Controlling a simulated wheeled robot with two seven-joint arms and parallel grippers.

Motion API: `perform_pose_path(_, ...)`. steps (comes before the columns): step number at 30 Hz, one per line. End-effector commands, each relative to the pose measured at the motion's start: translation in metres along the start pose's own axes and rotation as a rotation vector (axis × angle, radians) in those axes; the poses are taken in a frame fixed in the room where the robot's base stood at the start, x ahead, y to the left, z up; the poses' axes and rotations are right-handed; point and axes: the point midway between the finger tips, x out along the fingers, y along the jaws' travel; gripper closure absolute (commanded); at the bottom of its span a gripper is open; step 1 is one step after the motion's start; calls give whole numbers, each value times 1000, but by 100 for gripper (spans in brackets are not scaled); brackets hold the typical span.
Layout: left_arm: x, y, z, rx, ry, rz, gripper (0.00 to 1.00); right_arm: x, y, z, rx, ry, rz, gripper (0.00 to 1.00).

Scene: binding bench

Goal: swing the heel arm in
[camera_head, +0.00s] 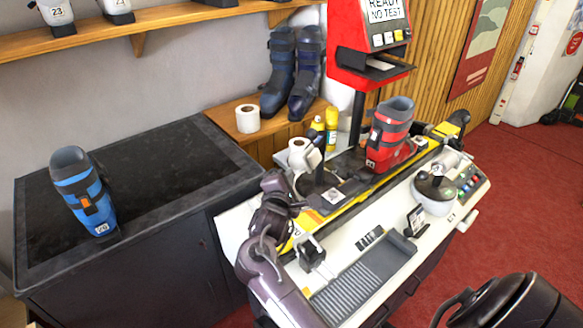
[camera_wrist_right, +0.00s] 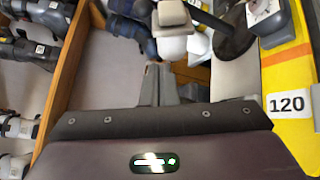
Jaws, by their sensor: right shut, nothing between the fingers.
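The yellow bench rail (camera_head: 352,197) runs across the white bench, with a red ski boot (camera_head: 391,125) standing upright on it. A dark post with a round black base shows ahead of my right fingers, in the wrist view (camera_wrist_right: 234,42). I cannot tell surely whether it is part of the heel arm. My right gripper (camera_wrist_right: 160,80) is shut and empty, with a gap to the post. My left gripper is not in view.
White rolls (camera_head: 248,118) and a yellow bottle (camera_head: 331,129) stand behind the bench. A blue boot (camera_head: 84,192) stands on the dark counter (camera_head: 150,160) at left. A red display unit (camera_head: 366,40) rises behind the rail. A grey ribbed tray (camera_head: 355,287) lies at the bench front.

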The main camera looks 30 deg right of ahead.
Motion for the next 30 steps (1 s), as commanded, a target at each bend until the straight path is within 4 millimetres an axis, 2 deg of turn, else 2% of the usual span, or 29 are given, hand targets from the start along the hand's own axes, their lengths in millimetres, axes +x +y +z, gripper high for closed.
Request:
perform_pose_path(9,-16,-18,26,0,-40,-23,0,58,2,1,1,1,0,100)
perform_pose_path(15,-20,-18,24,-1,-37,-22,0,80,1,0,2,2,0,100)
perform_pose_path(22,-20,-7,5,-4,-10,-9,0,86,0,-1,3,4,1,100)
perform_pose_path(30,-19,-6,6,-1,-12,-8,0,87,0,-1,2,6,2,100)
